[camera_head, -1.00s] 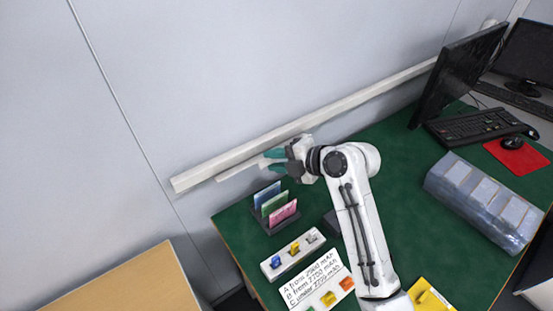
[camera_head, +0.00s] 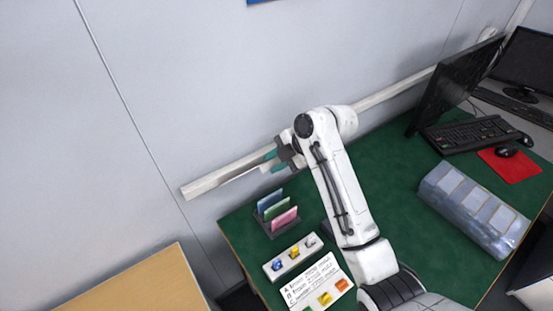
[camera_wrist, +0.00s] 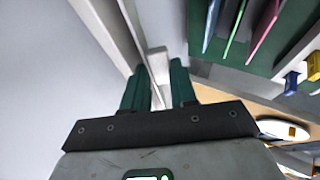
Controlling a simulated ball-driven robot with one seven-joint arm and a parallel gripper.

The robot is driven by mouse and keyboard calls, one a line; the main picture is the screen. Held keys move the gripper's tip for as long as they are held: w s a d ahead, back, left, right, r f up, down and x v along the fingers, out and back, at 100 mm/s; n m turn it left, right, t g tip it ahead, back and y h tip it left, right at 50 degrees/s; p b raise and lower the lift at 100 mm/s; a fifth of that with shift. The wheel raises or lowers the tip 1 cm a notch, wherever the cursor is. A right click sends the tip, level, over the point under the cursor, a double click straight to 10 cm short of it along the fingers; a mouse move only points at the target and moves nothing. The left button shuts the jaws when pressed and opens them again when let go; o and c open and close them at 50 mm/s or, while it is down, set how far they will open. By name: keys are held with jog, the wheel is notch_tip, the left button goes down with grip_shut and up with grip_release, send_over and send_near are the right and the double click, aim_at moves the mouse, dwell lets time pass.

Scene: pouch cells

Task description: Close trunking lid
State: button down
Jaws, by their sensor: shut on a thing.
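The white trunking (camera_head: 208,182) runs along the grey wall behind the desk, and it also shows in the wrist view (camera_wrist: 104,28). The lid (camera_wrist: 157,62) is a pale strip between the two teal fingers in the wrist view. In the head view it lies close along the trunking's lower front edge, with a dark line between them; I cannot tell whether they touch. My gripper (camera_head: 269,161) is shut on the lid, close to the wall. My arm hides the part of the trunking and lid right of the gripper.
A rack of coloured pouch cells (camera_head: 278,220) stands just below my gripper on the green desk. Nearby are a small block holder (camera_head: 290,258) and a written card (camera_head: 318,283). A monitor (camera_head: 455,85) stands at the right, with a clear divided box (camera_head: 474,208).

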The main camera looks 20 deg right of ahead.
jog(key=shift+f, duration=0.1)
dwell(0.3)
jog(key=c, duration=1.1)
grip_release()
jog(key=shift+o, duration=0.8)
jog(key=shift+w+r, duration=0.15)
jog(key=shift+r, duration=0.05)
